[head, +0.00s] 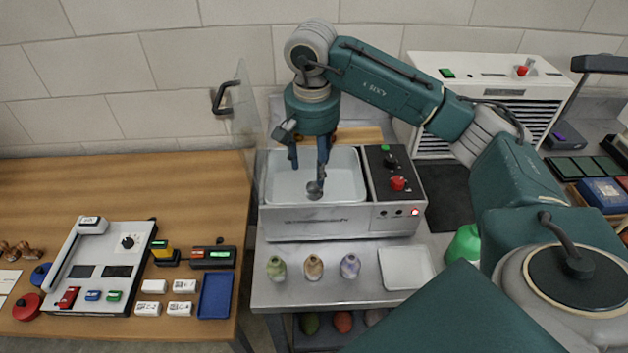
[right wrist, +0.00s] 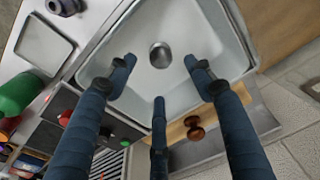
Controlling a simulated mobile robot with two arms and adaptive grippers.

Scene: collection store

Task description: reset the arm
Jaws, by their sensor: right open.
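My right arm reaches in from the right over the machine (head: 318,222), and its dark blue three-fingered gripper (head: 308,160) points down over the machine's white basin (head: 347,190). In the right wrist view the gripper (right wrist: 160,75) is open, its fingers spread with nothing between them. A small grey round metal thing (head: 315,188) is on the basin floor below the fingers; it also shows in the right wrist view (right wrist: 160,54), apart from them. My left gripper is not in view.
A clear panel with a black handle (head: 225,97) stands upright left of the basin. Three small vases (head: 313,267) and a white tray (head: 406,267) stand in front. A red knob (head: 397,183) is right of the basin. The back of the wooden table (head: 120,185) is clear.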

